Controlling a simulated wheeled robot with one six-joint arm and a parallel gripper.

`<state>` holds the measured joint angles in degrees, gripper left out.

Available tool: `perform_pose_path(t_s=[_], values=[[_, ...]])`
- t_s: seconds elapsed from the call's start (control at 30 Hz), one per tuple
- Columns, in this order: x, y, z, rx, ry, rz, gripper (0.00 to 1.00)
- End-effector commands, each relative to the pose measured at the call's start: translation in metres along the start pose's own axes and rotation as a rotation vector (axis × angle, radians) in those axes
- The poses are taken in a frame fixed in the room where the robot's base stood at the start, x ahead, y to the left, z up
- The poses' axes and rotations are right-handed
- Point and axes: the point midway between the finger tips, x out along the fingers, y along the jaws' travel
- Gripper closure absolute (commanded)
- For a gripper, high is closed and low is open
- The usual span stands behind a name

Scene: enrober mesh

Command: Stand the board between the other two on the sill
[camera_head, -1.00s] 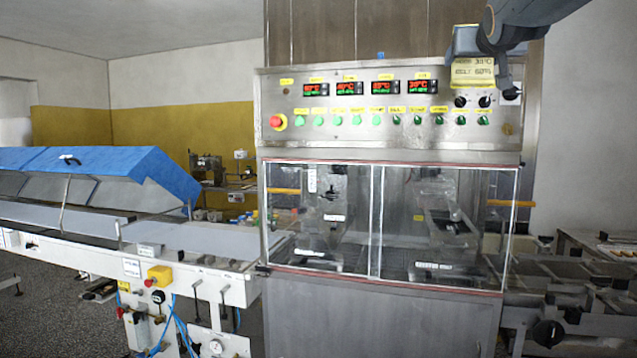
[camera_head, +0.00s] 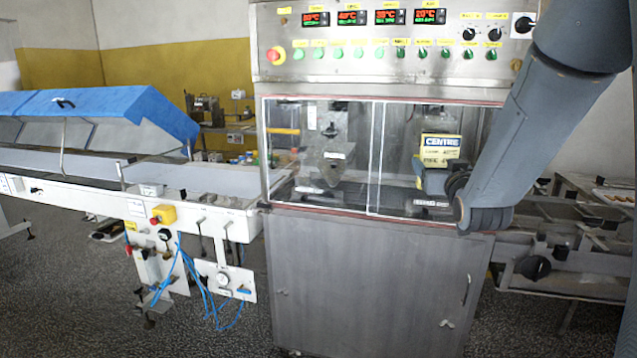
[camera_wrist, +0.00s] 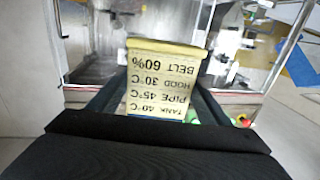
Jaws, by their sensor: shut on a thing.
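The board (camera_head: 441,150) is a small yellow card headed CENTRE, with lines of print partly hidden by my gripper. It is held close to upright in front of the right glass pane in the head view. In the wrist view the board (camera_wrist: 163,80) shows its lines upside down, between the dark fingers. My gripper (camera_head: 437,180) is shut on the board's lower part; the fingers also show in the wrist view (camera_wrist: 160,105). A red-edged ledge (camera_head: 340,212) runs below the glass; I cannot tell if it is the sill. I cannot make out the other two boards.
The steel cabinet's control panel (camera_head: 390,60), with displays, green buttons and a red stop button (camera_head: 275,56), is above the glass. A conveyor (camera_head: 190,200) with a blue hood (camera_head: 100,110) stands left. More machinery (camera_head: 560,235) stands right. Speckled floor lies clear in front.

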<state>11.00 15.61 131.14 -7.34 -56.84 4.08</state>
Motion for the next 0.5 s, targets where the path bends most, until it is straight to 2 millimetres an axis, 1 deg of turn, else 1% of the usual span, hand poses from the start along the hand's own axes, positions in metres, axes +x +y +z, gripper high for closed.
perform_pose_path(t_s=[0.03, 0.1, 0.3, 0.5], values=[[0.001, -0.003, 0.022, 0.001, -0.007, -0.007, 0.57], [0.001, -0.006, 0.046, 0.001, -0.006, -0.016, 0.57], [0.001, -0.016, 0.11, 0.001, -0.005, -0.041, 0.57], [0.001, -0.024, 0.168, 0.0, -0.004, -0.064, 0.57]])
